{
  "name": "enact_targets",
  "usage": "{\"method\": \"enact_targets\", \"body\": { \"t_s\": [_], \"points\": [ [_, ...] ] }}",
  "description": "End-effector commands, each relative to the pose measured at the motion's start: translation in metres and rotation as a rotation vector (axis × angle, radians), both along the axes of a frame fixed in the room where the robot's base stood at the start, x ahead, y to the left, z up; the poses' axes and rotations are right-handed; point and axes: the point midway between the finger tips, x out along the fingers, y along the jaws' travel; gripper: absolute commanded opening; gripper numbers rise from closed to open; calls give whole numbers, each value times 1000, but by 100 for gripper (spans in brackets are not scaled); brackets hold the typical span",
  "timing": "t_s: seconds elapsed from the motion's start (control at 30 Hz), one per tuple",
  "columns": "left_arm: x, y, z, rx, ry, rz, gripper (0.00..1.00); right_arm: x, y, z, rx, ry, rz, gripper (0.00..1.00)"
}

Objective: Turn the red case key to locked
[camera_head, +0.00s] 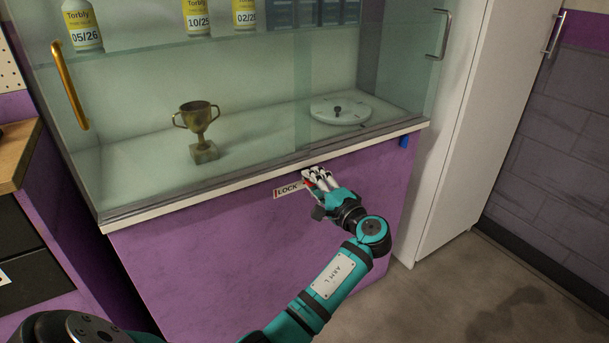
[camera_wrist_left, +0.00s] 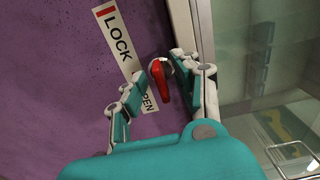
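The red key (camera_wrist_left: 160,80) sits in a lock on the purple front of the display case, beside a white label strip. The strip reads LOCK (camera_wrist_left: 118,42) at one end, with a red mark, and OPEN (camera_wrist_left: 150,104) at the other. The key's handle lies roughly along the strip, its free end toward the OPEN word. My left gripper (camera_wrist_left: 169,76) is open, with one finger on each side of the key; contact is unclear. In the head view, my left gripper (camera_head: 313,178) covers most of the key beside the LOCK label (camera_head: 288,189). My right gripper is out of view.
The case has sliding glass panes with a brass handle (camera_head: 70,86) and a grey handle (camera_head: 439,36). Inside are a trophy (camera_head: 198,125) and a white disc (camera_head: 340,111). A pale ledge (camera_head: 255,171) runs just above the lock. A blue piece (camera_head: 404,142) is right of it.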

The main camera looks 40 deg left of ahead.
Motion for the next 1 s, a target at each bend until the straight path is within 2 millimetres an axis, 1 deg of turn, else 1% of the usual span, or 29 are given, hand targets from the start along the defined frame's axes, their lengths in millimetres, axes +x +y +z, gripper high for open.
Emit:
{"method": "enact_targets", "body": {
  "t_s": [0.33,0.37,0.5,0.6,1.0],
  "points": [
    [-1,-2,0,0,0,1,31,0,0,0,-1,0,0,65],
    [-1,-2,0,0,0,1,29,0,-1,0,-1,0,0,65],
    [-1,-2,0,0,0,1,11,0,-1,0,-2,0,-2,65],
    [-1,-2,0,0,0,1,0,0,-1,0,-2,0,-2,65],
    [0,-1,-1,-6,-13,1,0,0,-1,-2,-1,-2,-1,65]
  ]
}}
